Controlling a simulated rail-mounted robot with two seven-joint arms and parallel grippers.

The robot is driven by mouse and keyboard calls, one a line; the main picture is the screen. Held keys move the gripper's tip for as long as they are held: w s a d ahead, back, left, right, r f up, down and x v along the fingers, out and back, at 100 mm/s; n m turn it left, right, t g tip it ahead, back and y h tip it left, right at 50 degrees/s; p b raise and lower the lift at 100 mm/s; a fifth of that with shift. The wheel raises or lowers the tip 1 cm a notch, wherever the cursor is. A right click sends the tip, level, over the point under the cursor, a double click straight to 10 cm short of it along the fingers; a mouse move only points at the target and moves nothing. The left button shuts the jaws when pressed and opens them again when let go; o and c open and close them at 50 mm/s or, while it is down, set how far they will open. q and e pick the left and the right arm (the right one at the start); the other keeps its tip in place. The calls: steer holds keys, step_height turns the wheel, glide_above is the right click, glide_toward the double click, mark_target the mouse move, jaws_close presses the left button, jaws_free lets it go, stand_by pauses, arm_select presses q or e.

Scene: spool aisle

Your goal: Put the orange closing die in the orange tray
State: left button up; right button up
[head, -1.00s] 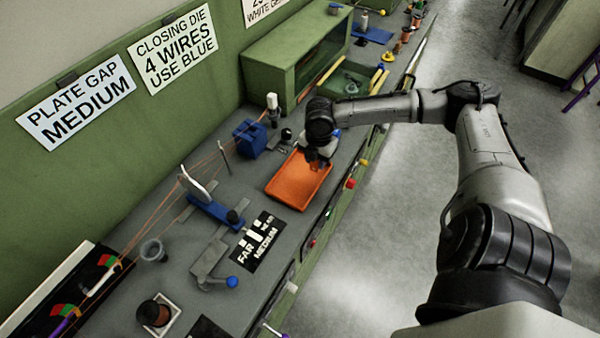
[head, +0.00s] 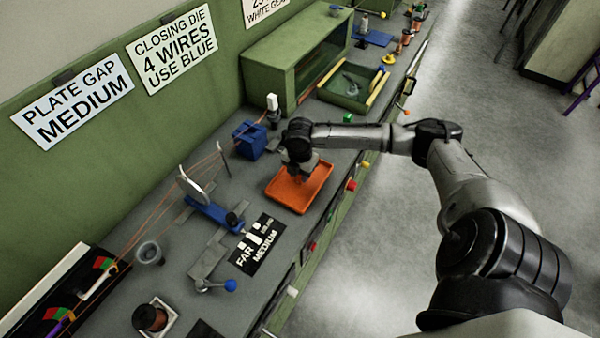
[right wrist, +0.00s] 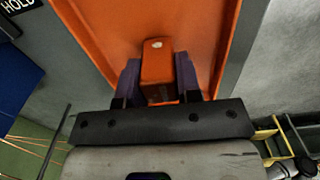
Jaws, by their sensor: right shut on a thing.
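The orange tray (head: 290,194) lies on the grey bench, and its floor and rim also show in the right wrist view (right wrist: 215,30). My right gripper (head: 300,175) is over the back part of the tray. In the right wrist view my right gripper (right wrist: 158,80) is shut on the orange closing die (right wrist: 157,62), one finger on each side of it. The die appears over the tray floor; whether it touches the floor I cannot tell. In the head view the die is hidden by the gripper or too small to make out. My left gripper is not in view.
A blue block (head: 249,140) stands behind the tray to the left. A black card reading FAR and MEDIUM (head: 258,243) lies in front of it. A green box (head: 300,60) and a green open tray (head: 352,86) stand farther back. The aisle floor is clear.

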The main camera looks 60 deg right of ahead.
stand_by(0.3)
steer(key=o, duration=1)
steer(key=shift+f, duration=0.1)
step_height(320, 180, up, 11)
steer(key=shift+f+p, duration=0.1)
steer(key=shift+p, duration=0.8)
steer(key=shift+r, duration=0.8)
